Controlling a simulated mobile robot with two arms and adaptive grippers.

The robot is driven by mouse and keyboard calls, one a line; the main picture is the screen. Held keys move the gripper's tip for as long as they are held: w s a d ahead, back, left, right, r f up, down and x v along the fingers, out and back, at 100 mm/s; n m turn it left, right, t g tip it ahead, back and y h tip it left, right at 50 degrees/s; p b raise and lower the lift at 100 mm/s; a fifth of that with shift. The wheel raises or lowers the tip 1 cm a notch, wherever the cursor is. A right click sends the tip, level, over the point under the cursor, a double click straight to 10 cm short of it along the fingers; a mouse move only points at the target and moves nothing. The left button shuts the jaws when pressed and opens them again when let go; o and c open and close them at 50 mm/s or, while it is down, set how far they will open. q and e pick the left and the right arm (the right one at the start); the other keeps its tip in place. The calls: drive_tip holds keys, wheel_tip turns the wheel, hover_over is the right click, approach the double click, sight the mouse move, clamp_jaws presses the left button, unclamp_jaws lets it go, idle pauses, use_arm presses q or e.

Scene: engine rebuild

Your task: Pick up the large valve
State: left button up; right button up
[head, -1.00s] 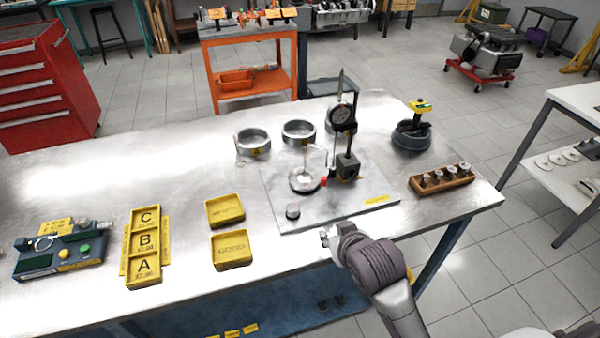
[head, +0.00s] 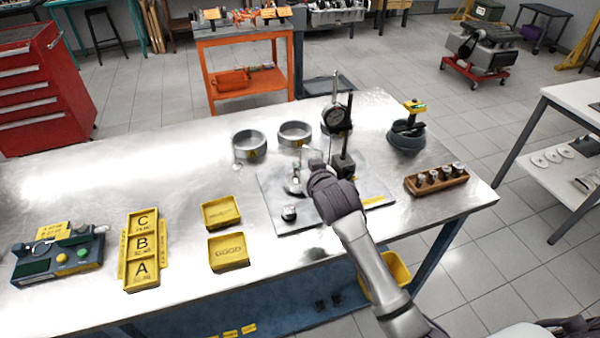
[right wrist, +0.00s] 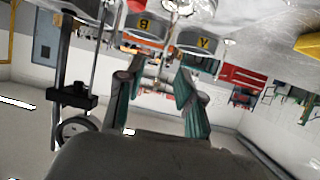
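The large valve (head: 293,187) stands on the grey plate with its shiny round head down, just past my right gripper (head: 316,167). The gripper hides part of the valve and most of its stem. In the right wrist view, which is upside down, the shiny valve head (right wrist: 181,6) shows at the top edge. My right gripper's two fingers (right wrist: 162,88) are spread apart there. I cannot tell whether the thin stem lies between them or beyond them. My left gripper is not in view.
A dial gauge stand (head: 340,145) rises close to the right of my gripper. A small cylinder (head: 289,214) sits on the plate (head: 272,200). Metal rings (head: 249,144) stand behind. A wooden block (head: 437,180) holds several small parts at right. Yellow trays (head: 228,252) lie left.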

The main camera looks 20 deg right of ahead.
sight(300, 161)
drive_tip(key=shift+w+f+p, duration=0.1)
drive_tip(key=shift+w+p, duration=0.25)
drive_tip(key=shift+w, duration=0.3)
drive_tip(key=x, duration=0.4)
drive_tip(key=shift+a+f+p, duration=0.15)
drive_tip(key=shift+p, duration=0.2)
drive_tip(key=shift+s, duration=0.1)
drive_tip(key=shift+c, duration=0.4)
clamp_jaws()
